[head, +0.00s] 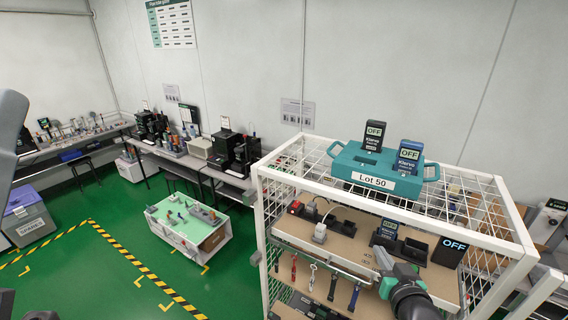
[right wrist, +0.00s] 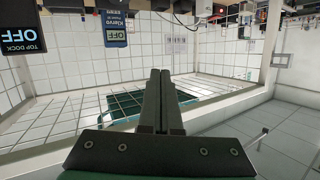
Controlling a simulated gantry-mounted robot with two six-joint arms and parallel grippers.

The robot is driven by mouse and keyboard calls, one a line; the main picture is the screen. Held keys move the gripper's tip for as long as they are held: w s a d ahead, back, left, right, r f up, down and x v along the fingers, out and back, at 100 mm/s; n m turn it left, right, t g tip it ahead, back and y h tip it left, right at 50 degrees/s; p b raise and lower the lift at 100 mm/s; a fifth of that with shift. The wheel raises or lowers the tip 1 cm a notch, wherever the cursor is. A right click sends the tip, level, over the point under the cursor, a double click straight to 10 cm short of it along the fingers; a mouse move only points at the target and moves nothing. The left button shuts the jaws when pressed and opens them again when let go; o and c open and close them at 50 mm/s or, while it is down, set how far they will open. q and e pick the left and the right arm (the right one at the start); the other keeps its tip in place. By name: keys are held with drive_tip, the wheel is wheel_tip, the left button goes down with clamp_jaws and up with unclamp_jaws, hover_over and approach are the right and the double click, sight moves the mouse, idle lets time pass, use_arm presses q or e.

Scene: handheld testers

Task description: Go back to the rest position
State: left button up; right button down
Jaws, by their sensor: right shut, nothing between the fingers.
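My right gripper (head: 381,256) shows in the head view at the front of the wire rack's shelf, near a blue-faced tester (head: 388,228) standing in a dock. In the right wrist view its two fingers (right wrist: 160,75) are together with nothing between them. That view also shows a blue tester (right wrist: 113,28) reading OFF and a dark TOP DOCK display (right wrist: 29,32), both apart from the fingers.
A teal carrier (head: 345,165) marked Lot 50 sits on top of the white rack (head: 262,215), with a dark tester (head: 374,134) and a blue one (head: 408,156) upright in it. Tools hang below the shelf's front edge. Green floor (head: 110,215) is open to the left, beside a low table (head: 165,226).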

drive_tip(key=s+a+r+n+t+y+p, duration=0.1)
drive_tip(key=s+a+r+t, duration=0.15)
drive_tip(key=r, duration=0.75)
drive_tip(key=s+a+r+t, duration=0.2)
drive_tip(key=s+r, duration=0.1)
drive_tip(key=r, duration=0.7)
drive_tip(key=s+a+r+n+t+y+p, duration=0.1)
drive_tip(key=s+a+r+t, duration=0.15)
drive_tip(key=r, duration=0.75)
drive_tip(key=s+r+n+t+y, duration=0.1)
drive_tip(key=s+r+t, duration=0.5)
drive_tip(key=s+r, duration=0.8)
wheel_tip(320, 180, down, 59)
drive_tip(key=b, duration=5.7)
drive_tip(key=shift+s+r, duration=0.15)
drive_tip(key=shift+s, duration=0.15)
drive_tip(key=shift+d, duration=0.1)
